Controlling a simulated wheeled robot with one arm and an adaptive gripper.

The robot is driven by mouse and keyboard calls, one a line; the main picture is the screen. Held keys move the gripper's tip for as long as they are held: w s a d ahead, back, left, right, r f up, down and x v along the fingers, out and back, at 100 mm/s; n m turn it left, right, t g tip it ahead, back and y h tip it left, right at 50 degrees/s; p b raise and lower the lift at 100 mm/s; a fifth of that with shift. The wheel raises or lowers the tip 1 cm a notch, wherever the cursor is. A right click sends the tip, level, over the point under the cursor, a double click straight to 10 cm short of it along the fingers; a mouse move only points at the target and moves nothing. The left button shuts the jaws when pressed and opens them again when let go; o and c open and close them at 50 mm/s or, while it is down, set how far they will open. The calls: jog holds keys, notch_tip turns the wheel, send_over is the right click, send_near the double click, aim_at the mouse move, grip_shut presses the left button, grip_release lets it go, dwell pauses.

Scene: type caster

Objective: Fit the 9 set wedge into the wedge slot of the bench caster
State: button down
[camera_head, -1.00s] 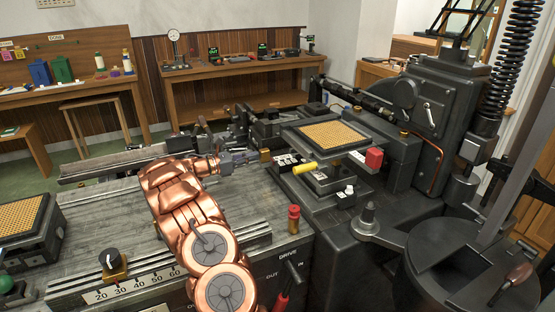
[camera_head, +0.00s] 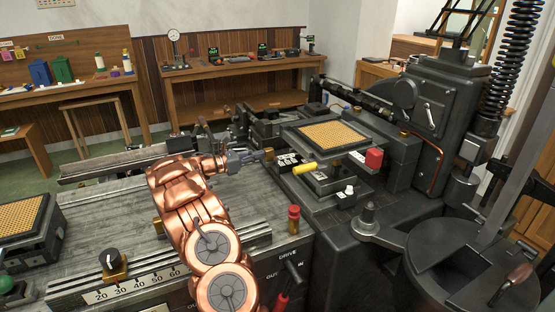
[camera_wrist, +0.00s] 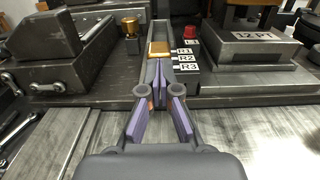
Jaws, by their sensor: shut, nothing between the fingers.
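My gripper (camera_head: 256,157) is shut and empty, with its purple-grey fingers (camera_wrist: 160,98) close together in the wrist view. Its tips point at a small brass block (camera_wrist: 160,48), which sits at the near end of a narrow dark channel (camera_wrist: 160,29) in the caster. The brass block also shows just right of the tips in the head view (camera_head: 269,153). The tips are at or very near it; I cannot tell if they touch. I cannot make out a 9 mark, so I cannot tell whether this block is the set wedge or which opening is the wedge slot.
White labels R1, R2 and R3 (camera_wrist: 187,59) lie right of the channel, near a block marked 12 PT (camera_wrist: 250,48). A brass knob (camera_wrist: 131,27) stands to its left.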

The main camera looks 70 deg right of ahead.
aim_at(271, 152)
jog(key=shift+x, duration=2.65)
jog(key=shift+p+v, duration=0.4)
jog(key=shift+v, duration=1.65)
jog(key=shift+a, duration=0.1)
